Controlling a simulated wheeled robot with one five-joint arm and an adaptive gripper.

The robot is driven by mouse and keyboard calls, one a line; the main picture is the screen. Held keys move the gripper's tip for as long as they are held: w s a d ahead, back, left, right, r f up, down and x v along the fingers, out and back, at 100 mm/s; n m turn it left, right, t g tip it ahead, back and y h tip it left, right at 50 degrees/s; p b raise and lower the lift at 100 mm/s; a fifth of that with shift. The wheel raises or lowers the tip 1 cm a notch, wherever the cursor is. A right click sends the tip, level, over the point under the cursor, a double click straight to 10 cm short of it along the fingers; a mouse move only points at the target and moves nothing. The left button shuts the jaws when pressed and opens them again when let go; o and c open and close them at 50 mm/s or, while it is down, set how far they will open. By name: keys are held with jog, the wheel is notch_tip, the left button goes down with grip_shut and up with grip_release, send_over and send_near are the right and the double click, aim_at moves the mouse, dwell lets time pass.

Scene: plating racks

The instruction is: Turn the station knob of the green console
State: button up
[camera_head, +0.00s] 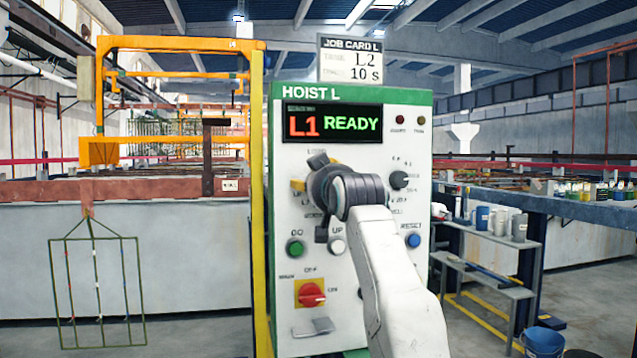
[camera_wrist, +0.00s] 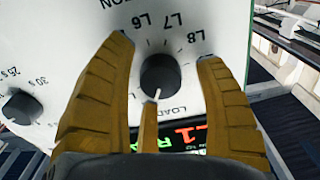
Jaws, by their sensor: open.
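The green console (camera_head: 350,92) is a white panel with green trim, marked HOIST L, facing me in the head view. Its display (camera_head: 332,123) reads L1 READY. The station knob (camera_wrist: 160,75) is black with a white pointer line, ringed by labels such as L6, L7, L8 and LOAD, inverted in the wrist view. The pointer is toward the display side; the label there is hidden by a finger. My gripper (camera_wrist: 163,55) is open, its ochre fingers on either side of the knob; contact cannot be told. In the head view my gripper (camera_head: 318,190) hides the station knob.
A job card (camera_head: 350,60) above the console reads L2, 10 S. A smaller dial (camera_head: 398,180) sits to the right, also in the wrist view (camera_wrist: 20,107). Green (camera_head: 296,248), white (camera_head: 337,246) and blue (camera_head: 413,240) buttons and a red switch (camera_head: 310,295) sit lower.

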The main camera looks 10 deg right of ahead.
jog(key=c, duration=1.2)
jog(key=shift+c, duration=0.2)
jog(key=shift+f+m, duration=0.1)
jog(key=shift+m, duration=0.2)
jog(key=m+p, duration=0.3)
jog(key=m, duration=0.8)
jog(key=shift+a, duration=0.1)
jog(key=m, duration=0.2)
jog(key=m+p, duration=0.1)
jog(key=m, duration=0.1)
jog(key=m+p, duration=0.1)
jog(key=m, duration=0.1)
jog(key=shift+r, duration=0.25)
jog(key=m+p, duration=0.1)
jog(key=m, duration=0.4)
jog(key=shift+r+m, duration=0.15)
jog(key=shift+m, duration=0.25)
jog(key=shift+r, duration=0.1)
